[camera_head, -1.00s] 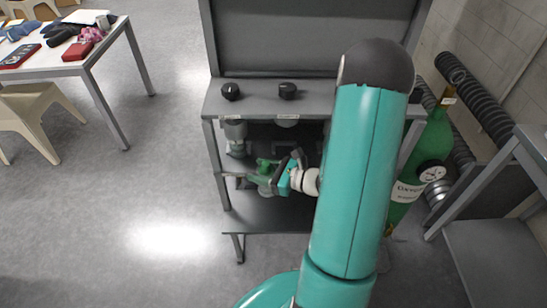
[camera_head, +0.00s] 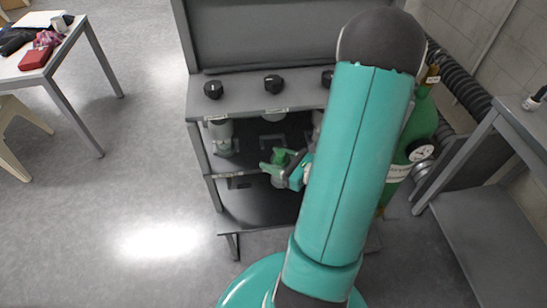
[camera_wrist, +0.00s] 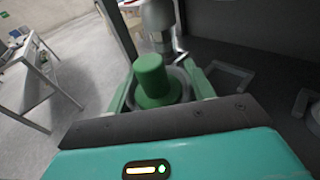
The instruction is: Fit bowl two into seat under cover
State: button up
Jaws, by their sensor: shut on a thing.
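My gripper (camera_head: 283,167) is shut on a bowl (camera_wrist: 170,84), a grey-rimmed round piece with a green cylinder standing up in its middle. In the wrist view the green fingers (camera_wrist: 163,88) lie on both sides of it. In the head view the held bowl (camera_head: 281,156) is inside the grey washer frame, near its front opening. A pale round cover (camera_head: 273,115) hangs under the top panel above and behind it. A U-shaped bracket, seemingly the seat (camera_wrist: 230,77), shows to the right of the bowl, apart from it. My arm hides the washer's right part.
A left unit (camera_head: 222,136) hangs in the washer; it also shows just beyond the bowl in the wrist view (camera_wrist: 158,24). A front rail (camera_head: 238,176) and frame legs border the opening. A green oxygen cylinder (camera_head: 422,120) and grey table (camera_head: 500,120) stand right.

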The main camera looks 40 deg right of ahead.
jog(key=shift+w+d+f, duration=0.1)
jog(key=shift+w+d, duration=1.3)
jog(key=shift+w, duration=0.65)
jog(key=shift+w+d+f, duration=0.15)
jog(key=shift+w+d, duration=1.25)
jog(key=shift+w, duration=0.65)
jog(key=shift+w+d+f, duration=0.1)
jog(key=shift+w+d, duration=1.3)
jog(key=shift+w, duration=0.65)
jog(key=shift+w+f, duration=0.1)
jog(key=shift+f, duration=0.1)
jog(key=o, duration=1.3)
jog(key=v, duration=0.7)
jog(key=shift+s+d, duration=0.1)
jog(key=shift+s, duration=0.15)
